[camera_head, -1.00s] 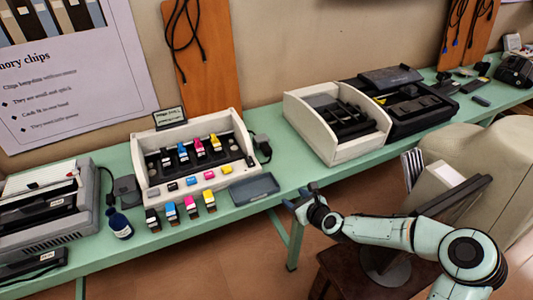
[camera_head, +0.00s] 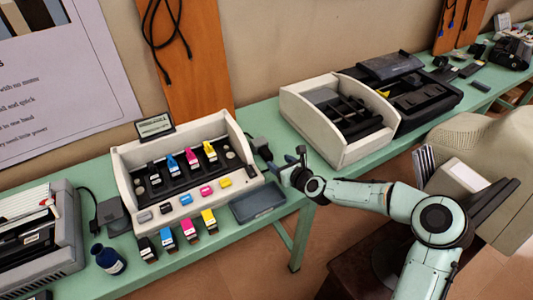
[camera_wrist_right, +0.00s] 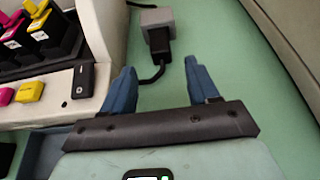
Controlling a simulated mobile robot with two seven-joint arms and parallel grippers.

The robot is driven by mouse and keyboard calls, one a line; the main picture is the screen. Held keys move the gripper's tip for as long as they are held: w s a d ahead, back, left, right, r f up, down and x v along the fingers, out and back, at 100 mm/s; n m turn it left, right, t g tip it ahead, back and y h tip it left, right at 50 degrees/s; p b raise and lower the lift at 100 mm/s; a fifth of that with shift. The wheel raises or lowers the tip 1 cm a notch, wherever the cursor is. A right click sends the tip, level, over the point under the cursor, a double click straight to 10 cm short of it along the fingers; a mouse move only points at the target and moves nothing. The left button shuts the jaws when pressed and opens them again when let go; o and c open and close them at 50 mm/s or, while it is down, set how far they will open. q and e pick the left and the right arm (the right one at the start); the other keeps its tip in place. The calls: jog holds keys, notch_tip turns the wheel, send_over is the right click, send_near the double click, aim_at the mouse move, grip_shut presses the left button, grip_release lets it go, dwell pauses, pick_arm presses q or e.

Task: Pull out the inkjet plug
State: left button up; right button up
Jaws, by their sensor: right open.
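The inkjet plug (camera_head: 264,152) is a small black plug on the green bench, beside the right end of the white inkjet printer (camera_head: 119,167). In the right wrist view the black plug (camera_wrist_right: 159,41) sits against a grey socket block (camera_wrist_right: 157,17), and its black cable curls down and to the left. My right gripper (camera_head: 296,157) is to the right of the plug in the head view. In the right wrist view its blue fingers (camera_wrist_right: 160,68) are apart and empty, with the plug ahead of the gap between them, not touching. My left gripper is not in view.
A dark shallow tray (camera_head: 257,203) lies in front of the printer's right end. Ink cartridges (camera_head: 168,239) stand along the front, beside a blue bottle (camera_head: 108,260). A white-walled open printer (camera_head: 290,104) stands to the right. Bare bench shows right of the plug.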

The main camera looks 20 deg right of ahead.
aim_at(270, 155)
jog(key=p+x, duration=0.1)
jog(key=x, duration=0.9)
jog(key=shift+w+f, duration=0.1)
jog(key=shift+w, duration=0.05)
grip_shut()
